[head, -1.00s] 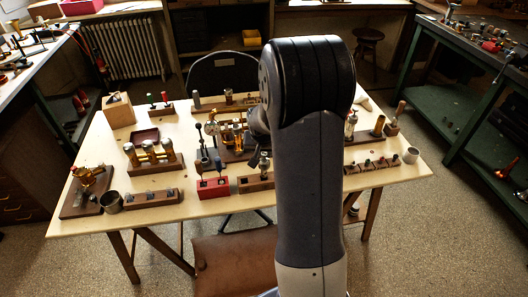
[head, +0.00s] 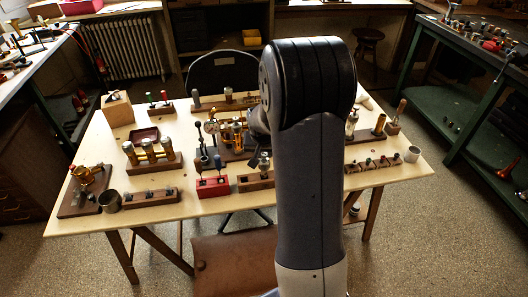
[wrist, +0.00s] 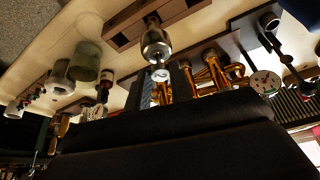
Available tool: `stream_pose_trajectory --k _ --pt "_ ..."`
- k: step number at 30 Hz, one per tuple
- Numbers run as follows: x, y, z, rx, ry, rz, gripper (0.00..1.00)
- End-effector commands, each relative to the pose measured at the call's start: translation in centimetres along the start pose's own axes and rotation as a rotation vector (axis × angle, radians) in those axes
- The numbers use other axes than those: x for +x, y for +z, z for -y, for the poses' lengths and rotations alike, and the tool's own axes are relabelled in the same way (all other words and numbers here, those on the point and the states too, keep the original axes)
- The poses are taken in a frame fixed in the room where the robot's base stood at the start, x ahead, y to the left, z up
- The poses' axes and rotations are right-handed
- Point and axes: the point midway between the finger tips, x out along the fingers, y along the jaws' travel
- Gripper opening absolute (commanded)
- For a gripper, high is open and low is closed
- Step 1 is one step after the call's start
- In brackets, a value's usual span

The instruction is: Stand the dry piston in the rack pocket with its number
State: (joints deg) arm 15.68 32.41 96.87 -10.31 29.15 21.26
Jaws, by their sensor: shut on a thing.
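The piston (wrist: 157,43) is a silver, bulbous cylinder with a thin stem and a pale round end. In the head view the piston (head: 264,161) stands roughly upright at the wooden rack (head: 250,185). I cannot tell whether its foot is inside a pocket. My arm hides most of my gripper in the head view.
A red block (head: 212,188) with two dark-handled tools stands left of the rack. A brass valve assembly (head: 235,133) and a round dial (head: 211,127) stand behind.

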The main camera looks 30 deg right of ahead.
Motion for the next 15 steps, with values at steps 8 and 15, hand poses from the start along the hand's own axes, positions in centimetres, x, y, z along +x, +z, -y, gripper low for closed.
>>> stream_pose_trajectory --k 8,15 --pt "0.9 0.4 0.0 0.000 0.000 0.000 0.00" --pt "1.6 0.7 0.0 0.000 0.000 -0.001 0.00"
